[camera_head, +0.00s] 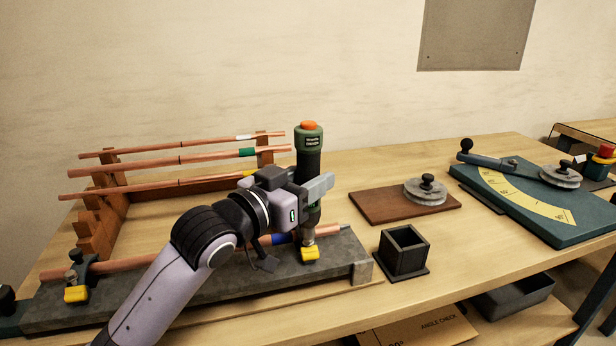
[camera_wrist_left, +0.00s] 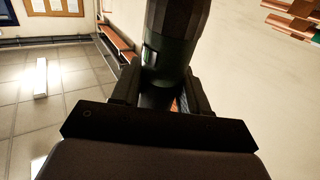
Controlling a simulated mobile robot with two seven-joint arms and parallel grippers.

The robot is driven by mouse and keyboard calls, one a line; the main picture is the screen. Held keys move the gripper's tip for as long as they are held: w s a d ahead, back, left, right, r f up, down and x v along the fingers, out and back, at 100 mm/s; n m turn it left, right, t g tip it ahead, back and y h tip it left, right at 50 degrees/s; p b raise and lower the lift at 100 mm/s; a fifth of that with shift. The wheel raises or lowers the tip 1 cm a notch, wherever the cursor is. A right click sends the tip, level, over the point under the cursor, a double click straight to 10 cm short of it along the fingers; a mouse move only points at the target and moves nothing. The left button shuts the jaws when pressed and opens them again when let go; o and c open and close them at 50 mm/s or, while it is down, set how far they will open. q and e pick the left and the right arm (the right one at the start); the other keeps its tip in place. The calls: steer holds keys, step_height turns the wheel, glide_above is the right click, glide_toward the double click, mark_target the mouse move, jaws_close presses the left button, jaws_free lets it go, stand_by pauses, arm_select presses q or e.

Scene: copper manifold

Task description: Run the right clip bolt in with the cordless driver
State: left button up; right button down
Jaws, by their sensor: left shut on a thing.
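My left gripper (camera_head: 302,190) is shut on the cordless driver (camera_head: 309,163), a dark green and black upright tool with an orange top. The driver also fills the upper middle of the left wrist view (camera_wrist_left: 172,50), between the fingers (camera_wrist_left: 158,95). Its nose points down over the right clip (camera_head: 310,254), a yellow-fronted clip on the grey bench fixture (camera_head: 205,285). The bolt is hidden at the driver's tip, so I cannot tell whether they touch. A copper pipe (camera_head: 130,264) runs along the fixture through the clips. The left clip (camera_head: 76,292) has a bolt standing in it. My right gripper is not in view.
A wooden rack (camera_head: 95,235) with several copper pipes stands behind the fixture. An open black box (camera_head: 403,250) stands right of the fixture. A brown board (camera_head: 375,205) with a grey disc and a teal bending plate (camera_head: 560,225) lie farther right. Bare table lies between them.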

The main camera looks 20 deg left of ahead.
mark_target(299, 152)
arm_select(q)
steer(key=shift+r+p, duration=1.6)
steer(key=shift+r, duration=0.3)
steer(key=shift+r+p, duration=0.35)
steer(key=shift+r, duration=0.6)
steer(key=shift+s+f, duration=0.1)
steer(key=shift+s, duration=0.05)
